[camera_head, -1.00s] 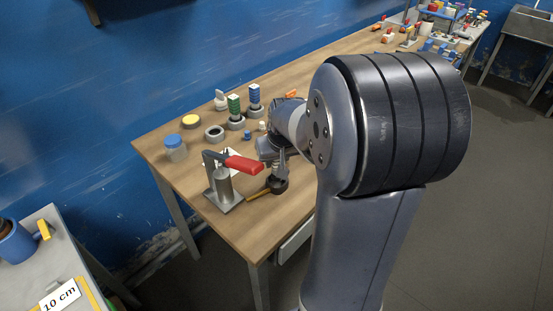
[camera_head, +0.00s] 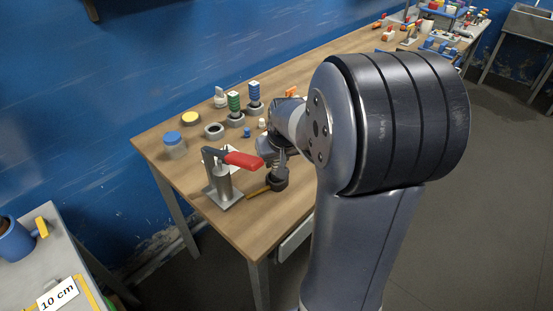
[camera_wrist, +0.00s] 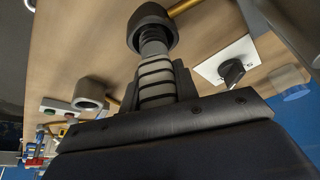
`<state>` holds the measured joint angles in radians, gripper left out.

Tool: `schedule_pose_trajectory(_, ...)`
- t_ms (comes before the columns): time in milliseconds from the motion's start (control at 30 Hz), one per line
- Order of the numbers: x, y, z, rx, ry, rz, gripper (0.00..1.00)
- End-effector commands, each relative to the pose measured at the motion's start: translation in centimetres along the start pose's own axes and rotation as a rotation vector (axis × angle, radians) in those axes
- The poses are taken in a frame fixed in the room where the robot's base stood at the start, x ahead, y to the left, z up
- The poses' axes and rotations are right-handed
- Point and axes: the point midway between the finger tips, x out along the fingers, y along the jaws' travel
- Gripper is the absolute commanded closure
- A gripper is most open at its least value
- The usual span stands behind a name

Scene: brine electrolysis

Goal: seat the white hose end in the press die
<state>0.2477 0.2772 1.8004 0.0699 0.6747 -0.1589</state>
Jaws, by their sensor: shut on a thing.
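My gripper (camera_wrist: 157,88) is shut on a ribbed grey piece (camera_wrist: 156,70), seen between its fingers in the wrist view. The piece's darker far end meets a dark round cup (camera_wrist: 151,27) with a brass handle; I cannot tell whether it is inside or only in front. In the head view the dark cup (camera_head: 278,181) stands on the bench below my gripper (camera_head: 275,160). A lever press (camera_head: 223,184) with a red handle (camera_head: 243,160) stands to its left. I cannot tell for sure which part is the press die. No clearly white hose end shows in the gripper.
A blue-lidded jar (camera_head: 174,145), a yellow-topped disc (camera_head: 191,119), a grey ring (camera_head: 214,131) and green and blue stacks (camera_head: 234,103) stand farther back on the bench (camera_head: 230,222). The bench's front left corner is bare.

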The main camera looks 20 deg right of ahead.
Motion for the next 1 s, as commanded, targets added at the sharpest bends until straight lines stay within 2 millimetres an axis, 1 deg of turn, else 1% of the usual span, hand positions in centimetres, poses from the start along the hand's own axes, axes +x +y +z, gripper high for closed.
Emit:
schedule_pose_trajectory(233,0.1,0.0,0.0,0.0,0.001,0.0,0.96)
schedule_pose_trajectory(700,1.1,0.0,0.5,0.0,0.0,0.0,0.96)
schedule_pose_trajectory(1000,1.1,0.0,0.4,0.0,0.001,0.0,0.96)
